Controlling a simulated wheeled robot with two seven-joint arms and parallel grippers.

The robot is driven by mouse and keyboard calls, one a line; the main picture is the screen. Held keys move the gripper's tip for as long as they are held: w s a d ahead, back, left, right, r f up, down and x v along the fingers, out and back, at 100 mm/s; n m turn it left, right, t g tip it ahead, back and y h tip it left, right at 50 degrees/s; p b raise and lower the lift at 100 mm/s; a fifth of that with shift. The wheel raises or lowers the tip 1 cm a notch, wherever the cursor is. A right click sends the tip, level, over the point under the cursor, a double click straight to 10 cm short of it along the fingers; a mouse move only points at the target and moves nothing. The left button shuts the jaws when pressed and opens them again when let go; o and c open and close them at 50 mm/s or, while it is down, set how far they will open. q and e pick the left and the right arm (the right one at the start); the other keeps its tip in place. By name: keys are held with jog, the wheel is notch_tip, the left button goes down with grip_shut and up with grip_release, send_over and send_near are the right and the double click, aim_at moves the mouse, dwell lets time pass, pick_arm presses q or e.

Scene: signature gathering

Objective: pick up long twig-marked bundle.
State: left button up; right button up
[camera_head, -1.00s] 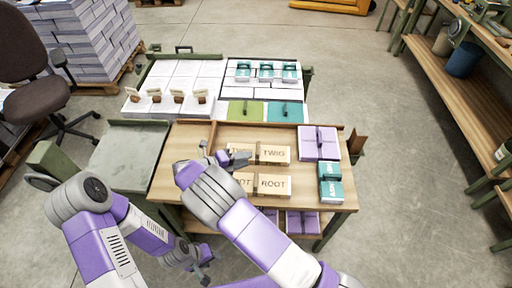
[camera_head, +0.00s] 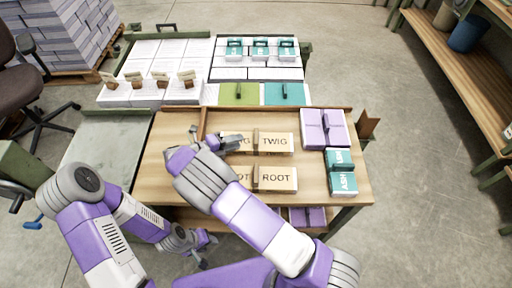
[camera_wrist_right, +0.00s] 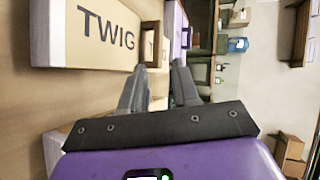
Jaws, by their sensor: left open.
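The long tan bundle marked TWIG (camera_head: 277,142) lies on the wooden table, with a brown upright grip piece at its middle. Its left end is partly hidden behind my right gripper (camera_head: 214,136). The bundle (camera_wrist_right: 85,30) also fills the upper left of the right wrist view, where the fingers (camera_wrist_right: 160,85) are apart and empty, just beside it. My left gripper (camera_head: 204,252) hangs low at the table's front left, away from the bundle.
A similar bundle marked ROOT (camera_head: 278,180) lies nearer me. A purple bundle (camera_head: 312,132) and teal ASH bundle (camera_head: 342,184) lie at right. A wooden rim (camera_head: 225,109) runs along the table's back. Behind stand paper stacks (camera_head: 175,68).

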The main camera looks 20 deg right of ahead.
aim_at(251, 144)
jog(key=b+x, duration=0.1)
jog(key=x, duration=0.2)
jog(key=b+x, duration=0.2)
jog(key=x, duration=0.2)
jog(key=shift+f, duration=0.3)
jog(key=shift+w+d, duration=0.1)
jog(key=shift+d, duration=0.1)
jog(key=shift+c, duration=0.5)
grip_shut()
jog(key=shift+a+f, duration=0.1)
jog(key=shift+f, duration=0.05)
